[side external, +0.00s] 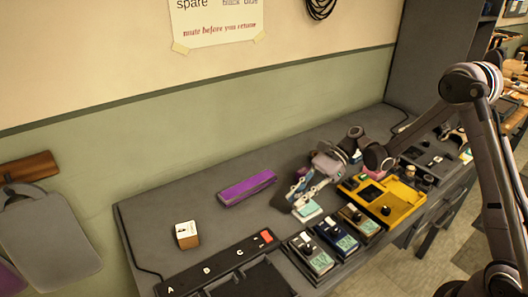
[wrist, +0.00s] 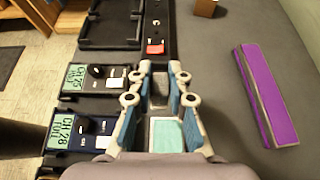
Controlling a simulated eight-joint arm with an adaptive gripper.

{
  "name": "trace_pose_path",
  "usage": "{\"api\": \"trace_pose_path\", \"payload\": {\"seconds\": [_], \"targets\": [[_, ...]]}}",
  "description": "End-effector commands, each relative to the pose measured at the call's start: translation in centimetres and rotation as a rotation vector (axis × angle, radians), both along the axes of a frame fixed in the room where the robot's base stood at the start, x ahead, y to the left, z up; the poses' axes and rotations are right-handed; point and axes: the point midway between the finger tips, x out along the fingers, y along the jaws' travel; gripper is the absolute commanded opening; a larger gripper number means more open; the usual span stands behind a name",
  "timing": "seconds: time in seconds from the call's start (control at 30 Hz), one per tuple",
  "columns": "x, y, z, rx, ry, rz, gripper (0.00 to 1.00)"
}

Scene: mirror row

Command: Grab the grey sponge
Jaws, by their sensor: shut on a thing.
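My gripper (side external: 291,199) is low over the grey bench, beside the row of small devices. In the wrist view, its two blue-padded fingers (wrist: 159,82) stand apart with a small grey block (wrist: 159,90) between their tips. This block looks like the grey sponge, and the gripper is shut on it. In the side view the sponge is mostly hidden by the fingers and hard to tell from the grey bench. I cannot tell whether it touches the bench.
A pale teal pad (wrist: 167,134) lies close under the gripper. A purple block (side external: 247,187) lies behind.

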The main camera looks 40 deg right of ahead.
Motion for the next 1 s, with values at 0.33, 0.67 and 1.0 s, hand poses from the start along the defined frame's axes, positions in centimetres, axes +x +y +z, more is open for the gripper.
{"api": "trace_pose_path", "payload": {"seconds": [0.33, 0.67, 1.0], "targets": [[-1.8, -5.6, 3.5, -0.001, 0.0, -0.001, 0.0], [-2.2, -6.8, 4.3, 0.0, 0.0, 0.001, 0.0], [-1.6, -6.8, 4.3, -0.002, 0.0, -0.01, 0.0]]}}
